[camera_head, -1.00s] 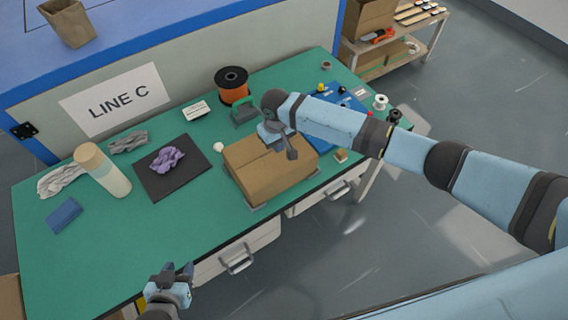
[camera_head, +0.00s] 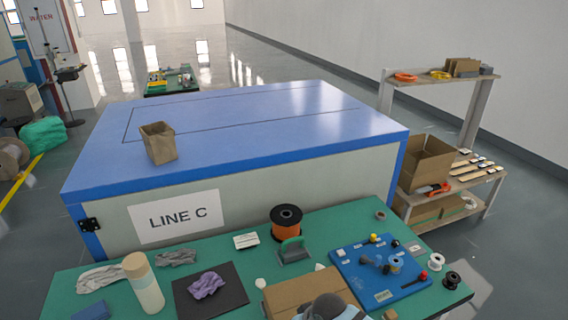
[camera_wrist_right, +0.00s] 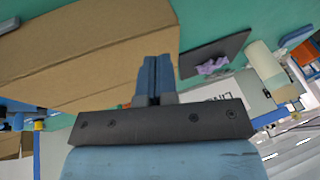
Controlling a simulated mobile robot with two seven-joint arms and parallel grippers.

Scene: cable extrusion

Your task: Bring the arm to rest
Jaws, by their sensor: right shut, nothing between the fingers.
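My right gripper (camera_wrist_right: 157,75) shows in the right wrist view with its two fingers together and nothing between them. A closed cardboard box (camera_wrist_right: 85,45) is beside and beyond the fingers in that view; I cannot tell the exact gap. In the head view, part of my right arm shows at the bottom edge, in front of the same box (camera_head: 283,300); the fingertips are not visible there. My left gripper is out of the head view.
The green table (camera_head: 225,275) holds a dark mat (camera_head: 232,283) with purple cloth, a bottle (camera_head: 143,285), an orange spool (camera_head: 286,223) and a blue board (camera_head: 400,285) with small parts. A blue-topped cabinet (camera_head: 250,125) stands behind, a shelf (camera_head: 480,185) at right.

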